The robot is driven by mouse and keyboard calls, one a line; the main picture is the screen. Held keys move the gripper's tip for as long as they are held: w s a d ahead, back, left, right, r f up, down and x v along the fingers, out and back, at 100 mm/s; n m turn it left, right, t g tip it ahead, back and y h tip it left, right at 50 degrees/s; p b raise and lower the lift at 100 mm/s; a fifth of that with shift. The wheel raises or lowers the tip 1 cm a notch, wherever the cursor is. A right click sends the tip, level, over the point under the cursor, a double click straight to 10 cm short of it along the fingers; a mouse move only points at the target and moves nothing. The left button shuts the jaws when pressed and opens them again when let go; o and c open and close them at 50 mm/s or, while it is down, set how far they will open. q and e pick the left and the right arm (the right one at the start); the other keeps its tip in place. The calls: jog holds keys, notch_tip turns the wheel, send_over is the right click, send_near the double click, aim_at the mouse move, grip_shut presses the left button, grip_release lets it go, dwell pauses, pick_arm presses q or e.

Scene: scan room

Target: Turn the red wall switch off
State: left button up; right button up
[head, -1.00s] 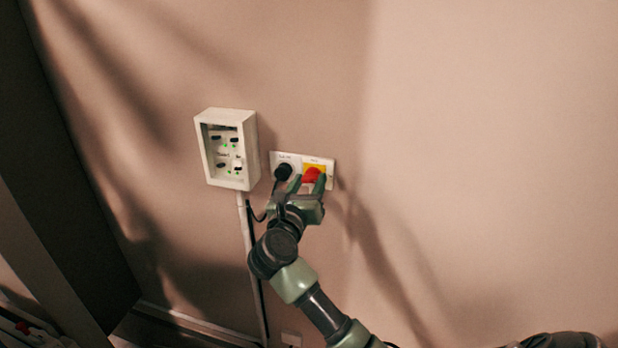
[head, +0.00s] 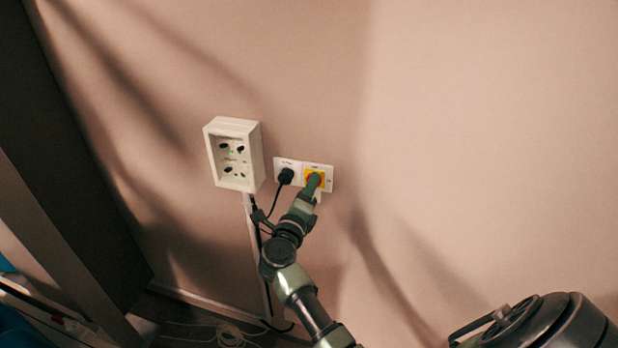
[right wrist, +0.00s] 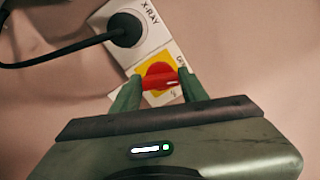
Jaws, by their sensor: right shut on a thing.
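The red switch (right wrist: 160,76) is a rotary knob with a bar handle on a yellow square (right wrist: 141,70), which also shows in the head view (head: 322,171). It sits on the right half of a white wall plate (head: 329,182). My right gripper (right wrist: 160,85) is shut on the red handle, one green finger at each end of it. In the head view my right gripper (head: 313,186) covers most of the knob. The plate looks tilted in the right wrist view. My left gripper is not in view.
A black plug (head: 286,176) with a black cable sits in the plate's left half, close beside the switch; its label reads X-RAY in the wrist view. The wall to the right is bare.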

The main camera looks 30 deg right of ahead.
jog(key=shift+n+p, duration=2)
jog(key=shift+n, duration=0.3)
jog(key=shift+f, duration=0.15)
jog(key=o, duration=1.4)
